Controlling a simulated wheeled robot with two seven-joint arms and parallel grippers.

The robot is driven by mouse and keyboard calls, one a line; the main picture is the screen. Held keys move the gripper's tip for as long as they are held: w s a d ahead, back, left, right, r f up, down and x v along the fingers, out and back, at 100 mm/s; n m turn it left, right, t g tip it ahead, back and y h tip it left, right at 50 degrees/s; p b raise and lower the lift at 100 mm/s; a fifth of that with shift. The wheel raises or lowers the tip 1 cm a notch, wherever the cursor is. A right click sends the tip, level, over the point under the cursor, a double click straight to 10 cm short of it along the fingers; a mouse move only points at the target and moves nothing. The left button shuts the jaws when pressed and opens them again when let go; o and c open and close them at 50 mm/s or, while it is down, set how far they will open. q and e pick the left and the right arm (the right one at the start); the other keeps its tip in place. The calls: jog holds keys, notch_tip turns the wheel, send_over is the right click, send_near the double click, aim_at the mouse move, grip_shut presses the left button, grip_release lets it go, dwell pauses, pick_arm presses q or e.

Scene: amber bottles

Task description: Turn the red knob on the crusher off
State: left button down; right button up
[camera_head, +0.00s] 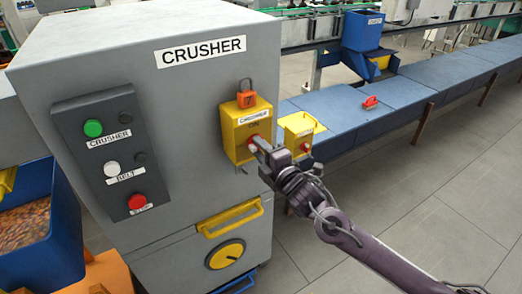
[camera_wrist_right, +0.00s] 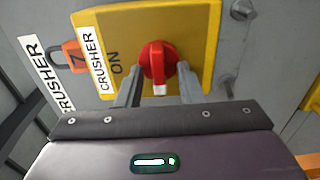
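The grey crusher (camera_head: 195,85) stands at the left and centre of the head view. On its right side is a yellow switch box (camera_head: 236,118) with a CRUSHER label. The red knob (camera_wrist_right: 157,62) shows in the wrist view on the yellow plate (camera_wrist_right: 200,30), beside the word ON; its white-marked end points down in that picture. In the head view my gripper largely hides the knob. My right gripper (camera_wrist_right: 158,82) is open, with one finger on each side of the knob; I cannot tell if they touch it. My left gripper is not in view.
An orange padlock tag (camera_head: 246,99) marked 7 hangs on the switch box. A second yellow box (camera_head: 298,128) stands just to the right. A panel with push buttons (camera_head: 115,150) is on the crusher's left face. Blue covers (camera_head: 340,112) run behind; grey floor (camera_head: 460,190) is clear at right.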

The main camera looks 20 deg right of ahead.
jog(key=b+v, duration=0.1)
jog(key=v, duration=0.6)
jog(key=shift+s+b, duration=0.3)
jog(key=shift+s, duration=0.1)
jog(key=shift+d, duration=0.15)
